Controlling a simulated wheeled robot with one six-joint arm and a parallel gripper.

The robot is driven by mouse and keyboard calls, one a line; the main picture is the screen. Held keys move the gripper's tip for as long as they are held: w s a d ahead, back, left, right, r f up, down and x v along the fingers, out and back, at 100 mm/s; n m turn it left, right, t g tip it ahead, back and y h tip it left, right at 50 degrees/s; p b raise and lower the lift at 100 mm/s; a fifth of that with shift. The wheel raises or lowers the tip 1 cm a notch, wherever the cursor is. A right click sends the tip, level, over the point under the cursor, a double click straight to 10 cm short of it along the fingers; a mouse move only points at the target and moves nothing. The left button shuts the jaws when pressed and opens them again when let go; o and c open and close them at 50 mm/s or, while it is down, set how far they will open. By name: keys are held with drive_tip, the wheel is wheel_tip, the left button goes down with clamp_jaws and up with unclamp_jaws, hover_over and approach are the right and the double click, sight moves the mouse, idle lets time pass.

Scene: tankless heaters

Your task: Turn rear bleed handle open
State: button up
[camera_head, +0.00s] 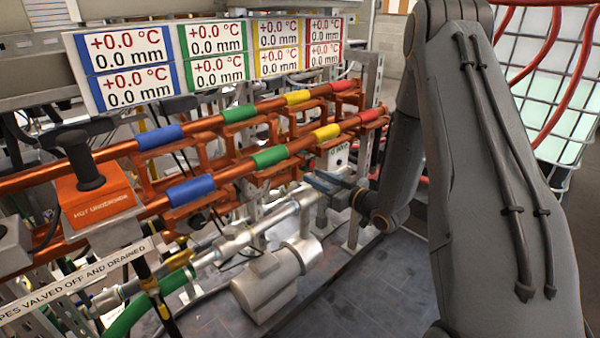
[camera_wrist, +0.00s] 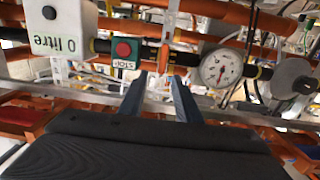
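My gripper (camera_head: 330,184) is at the far right end of the copper pipe rack in the head view, just below the lower pipe. In the wrist view its two fingers (camera_wrist: 158,88) stand apart with a clear gap, and nothing is seen held between them. An orange upright piece (camera_wrist: 167,52) on a grey post shows beyond the fingertips; I cannot tell whether it is the rear bleed handle or how far off it is. No part in either view can be surely named as that handle.
A red stop button (camera_wrist: 124,50), a white box (camera_wrist: 62,28) and a round gauge (camera_wrist: 221,68) lie around the fingertips. Copper pipes (camera_head: 215,178) with coloured bands run along the rack. A silver pump (camera_head: 268,283) stands below. Grey floor (camera_head: 375,290) is open at the front.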

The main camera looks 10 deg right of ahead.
sight(298, 167)
drive_tip(key=shift+y, duration=0.3)
drive_tip(key=x, duration=0.7)
drive_tip(key=shift+w+a+r, duration=0.15)
drive_tip(key=shift+w+a, duration=0.05)
clamp_jaws()
